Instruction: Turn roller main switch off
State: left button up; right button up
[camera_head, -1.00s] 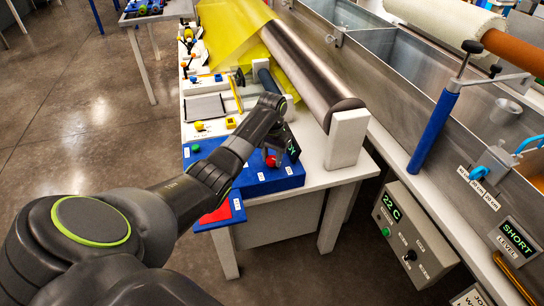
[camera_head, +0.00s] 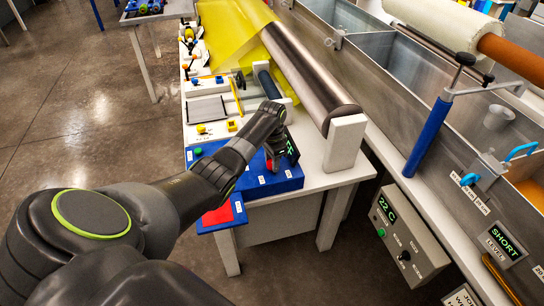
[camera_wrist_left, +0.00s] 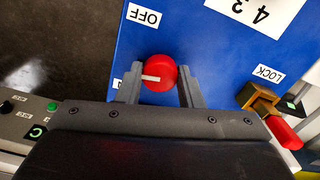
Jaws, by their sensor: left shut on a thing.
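The main switch is a round red knob (camera_wrist_left: 160,73) with a white pointer line, on a blue box (camera_head: 284,183). In the left wrist view the pointer points left, toward a white label mostly hidden by a finger. An "OFF" label (camera_wrist_left: 143,16) sits above the knob in that view. My left gripper (camera_wrist_left: 158,84) has a finger on each side of the knob and is shut on it. In the head view the left gripper (camera_head: 271,160) reaches down to the box and largely covers the knob (camera_head: 269,164). My right gripper is not in view.
A brass lock piece with a red part (camera_wrist_left: 285,133) sits by a "LOCK" label. A green button (camera_head: 197,151) is on the blue box. The steel roller (camera_head: 305,70) and its white end block (camera_head: 345,143) stand close behind the gripper. A grey control box (camera_head: 408,235) is at right.

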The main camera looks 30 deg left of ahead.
pick_arm(q)
jog(key=m+p, duration=0.1)
jog(key=m, duration=0.4)
jog(key=shift+w+r+m+p, duration=0.1)
jog(key=shift+r+m+p, duration=0.05)
jog(key=shift+m+p, duration=0.2)
jog(key=m, duration=0.3)
jog(key=shift+p, duration=0.3)
jog(key=shift+m, duration=1.75)
jog(key=o, duration=1)
jog(key=shift+c, duration=0.2)
